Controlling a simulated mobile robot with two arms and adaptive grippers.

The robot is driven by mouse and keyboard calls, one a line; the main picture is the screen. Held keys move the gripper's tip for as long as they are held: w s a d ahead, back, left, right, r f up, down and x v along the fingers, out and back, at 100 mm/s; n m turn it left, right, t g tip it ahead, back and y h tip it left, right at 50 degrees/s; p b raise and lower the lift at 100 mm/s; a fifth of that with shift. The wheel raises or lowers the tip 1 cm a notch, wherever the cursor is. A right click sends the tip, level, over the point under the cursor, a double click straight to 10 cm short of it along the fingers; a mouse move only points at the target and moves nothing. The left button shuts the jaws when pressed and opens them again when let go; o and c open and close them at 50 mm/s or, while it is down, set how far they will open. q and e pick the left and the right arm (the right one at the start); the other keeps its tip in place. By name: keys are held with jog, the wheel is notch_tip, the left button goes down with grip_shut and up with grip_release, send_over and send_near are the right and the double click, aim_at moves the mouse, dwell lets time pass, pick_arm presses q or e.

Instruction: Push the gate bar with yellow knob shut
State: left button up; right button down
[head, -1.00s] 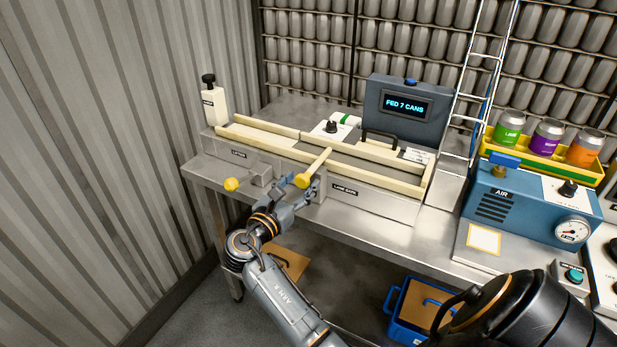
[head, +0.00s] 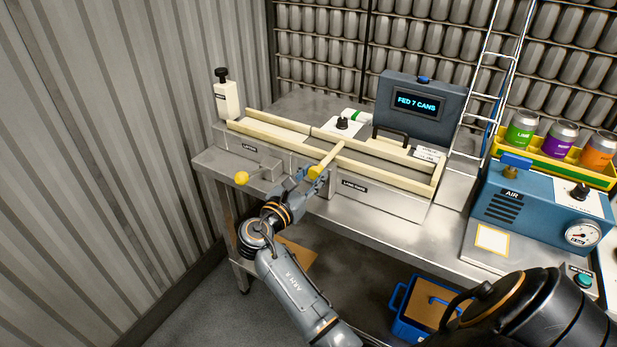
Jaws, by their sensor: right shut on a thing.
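The gate bar (head: 332,156) is a pale bar lying slantwise across the lane of the seamer, with its yellow knob (head: 315,172) at the near end, sticking out past the front rail. My right gripper (head: 316,183) is at this knob, shut on it, and its fingers hide part of the knob's lower side. The "LANE GATE" label (head: 354,185) is on the front panel just right of the gripper. My left gripper is not in view.
Another yellow knob (head: 241,178) on a short lever stands left of my gripper. A black-knobbed white post (head: 227,100) is at the far left. The blue air unit (head: 545,210) and a yellow tray of cans (head: 567,160) are at the right.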

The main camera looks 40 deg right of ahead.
jog(key=shift+x, duration=0.95)
jog(key=shift+a+r, duration=0.1)
jog(key=c, duration=1.2)
grip_release()
jog(key=shift+o, duration=1.3)
jog(key=shift+w+d, duration=0.1)
jog(key=shift+d, duration=0.1)
jog(key=v, duration=0.7)
jog(key=shift+a, duration=0.2)
